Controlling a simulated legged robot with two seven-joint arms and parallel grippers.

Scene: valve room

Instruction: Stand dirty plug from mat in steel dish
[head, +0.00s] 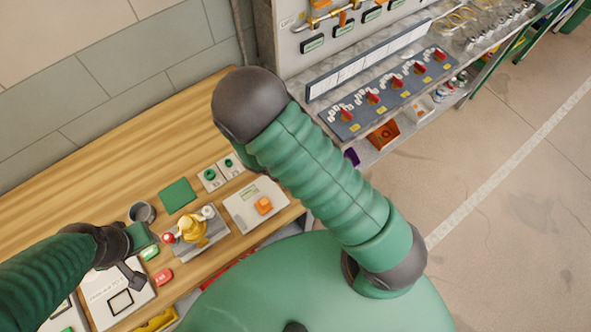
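A round grey metal container (142,212), which looks like the steel dish, stands on the wooden bench at the left. A flat green square (178,195), possibly the mat, lies to its right; I see nothing on it. I cannot pick out the dirty plug for sure. My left gripper (139,259) is low over the bench, just below the container in the picture and near the white printed board. Its fingers are small and partly hidden, so I cannot tell their opening or whether they hold anything. My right arm crosses the middle; its gripper is not visible.
A yellow valve body (193,230) sits on a grey plate. A white board (256,204) carries an orange block (264,205). Red (163,277) and green labels lie near my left gripper. A shelf with red-handled valves (373,97) stands behind right.

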